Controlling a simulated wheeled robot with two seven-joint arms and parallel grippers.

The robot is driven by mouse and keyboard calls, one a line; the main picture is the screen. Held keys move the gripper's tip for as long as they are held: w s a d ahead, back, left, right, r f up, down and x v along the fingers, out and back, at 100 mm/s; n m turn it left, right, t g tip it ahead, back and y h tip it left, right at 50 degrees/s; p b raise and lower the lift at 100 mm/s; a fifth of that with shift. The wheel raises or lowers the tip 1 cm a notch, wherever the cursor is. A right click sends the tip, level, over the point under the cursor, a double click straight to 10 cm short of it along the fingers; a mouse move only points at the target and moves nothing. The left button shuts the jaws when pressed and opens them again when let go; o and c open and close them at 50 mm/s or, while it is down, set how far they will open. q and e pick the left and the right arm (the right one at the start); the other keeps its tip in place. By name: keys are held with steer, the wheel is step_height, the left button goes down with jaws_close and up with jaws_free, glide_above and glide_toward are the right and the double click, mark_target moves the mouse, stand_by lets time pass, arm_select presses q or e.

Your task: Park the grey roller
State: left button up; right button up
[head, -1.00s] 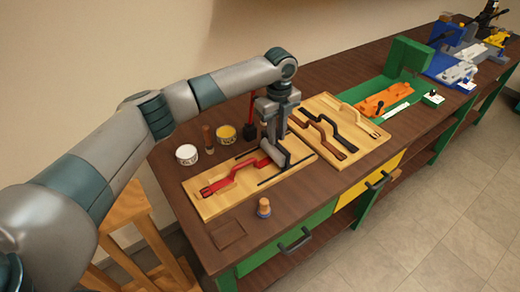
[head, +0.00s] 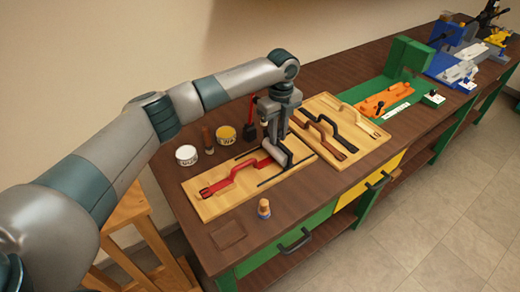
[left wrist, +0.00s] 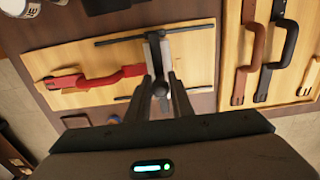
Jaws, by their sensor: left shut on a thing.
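My left gripper (head: 274,132) is shut on the grey roller (head: 276,155) and points down over the near wooden board. In the left wrist view the fingers (left wrist: 161,88) close on the dark round end of its handle, and the roller (left wrist: 156,47) shows beyond them. The roller is at the right end of the red strip (head: 236,176), which lies on the near board (head: 212,205). I cannot tell whether the roller touches the strip or board. The red strip also shows in the left wrist view (left wrist: 98,79). My right gripper is not in view.
Two dark bars lie on the near board. Beside it, a second board (head: 372,158) holds brown, black and pale strips. A white tub (head: 187,155), a yellow-topped tub (head: 225,134) and a small bottle (head: 264,208) stand nearby. A dark square (head: 228,234) marks the bare front-left tabletop.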

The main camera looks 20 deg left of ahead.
arm_select(q)
steer(key=shift+w+a, duration=0.1)
steer(key=shift+w, duration=0.1)
steer(key=shift+w+d, duration=0.35)
steer(key=shift+w, duration=0.05)
steer(key=shift+w+d+b, duration=0.35)
steer(key=shift+w+b, duration=0.05)
steer(key=shift+w, duration=0.15)
steer(key=shift+w+d+r, duration=0.1)
steer(key=shift+w+d+r+b, duration=0.1)
steer(key=shift+w+d+b, duration=0.3)
steer(key=shift+w+d, duration=0.35)
steer(key=shift+a, duration=0.15)
steer(key=shift+w, duration=0.15)
